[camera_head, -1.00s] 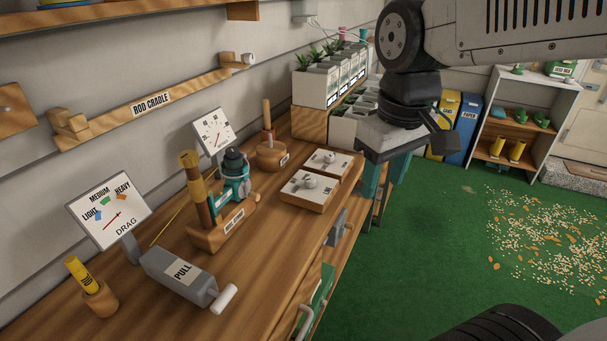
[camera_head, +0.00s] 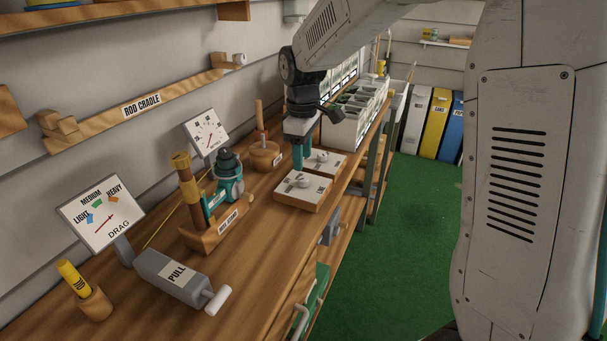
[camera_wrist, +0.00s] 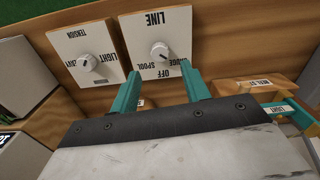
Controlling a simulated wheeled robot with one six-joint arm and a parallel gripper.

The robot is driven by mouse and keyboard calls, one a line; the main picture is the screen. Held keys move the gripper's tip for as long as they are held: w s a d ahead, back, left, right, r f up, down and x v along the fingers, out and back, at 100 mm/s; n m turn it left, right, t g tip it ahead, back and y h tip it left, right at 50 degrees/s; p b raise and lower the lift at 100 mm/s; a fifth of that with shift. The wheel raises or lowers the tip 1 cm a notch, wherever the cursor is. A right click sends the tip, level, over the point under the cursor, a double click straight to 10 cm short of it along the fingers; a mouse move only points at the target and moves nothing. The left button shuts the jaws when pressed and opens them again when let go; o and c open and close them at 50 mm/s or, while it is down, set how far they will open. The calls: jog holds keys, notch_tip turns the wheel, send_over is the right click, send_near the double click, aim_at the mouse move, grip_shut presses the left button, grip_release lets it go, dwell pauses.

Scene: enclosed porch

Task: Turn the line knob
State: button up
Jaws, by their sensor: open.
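The line knob (camera_wrist: 160,52) is a round white knob on a white plate marked LINE (camera_wrist: 157,22), with OFF and SPOOL among its labels. In the head view it is the knob (camera_head: 303,181) on the nearer of two wooden-sided boxes. The TENSION knob (camera_wrist: 87,63) sits on the plate beside it. My gripper (camera_wrist: 165,73) is open and empty. Its teal fingers straddle the line knob's position in the wrist view, but the knob appears beyond the tips and apart from them. In the head view my gripper (camera_head: 298,166) hangs over the back of the boxes.
The reel stand (camera_head: 210,235) stands left of the boxes. The PULL block (camera_head: 180,278) and DRAG dial (camera_head: 100,212) are at the front left. The green floor is clear.

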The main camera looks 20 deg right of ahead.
aim_at(303, 178)
notch_tip(303, 178, down, 6)
jog(key=shift+f, duration=0.15)
jog(key=c, duration=1)
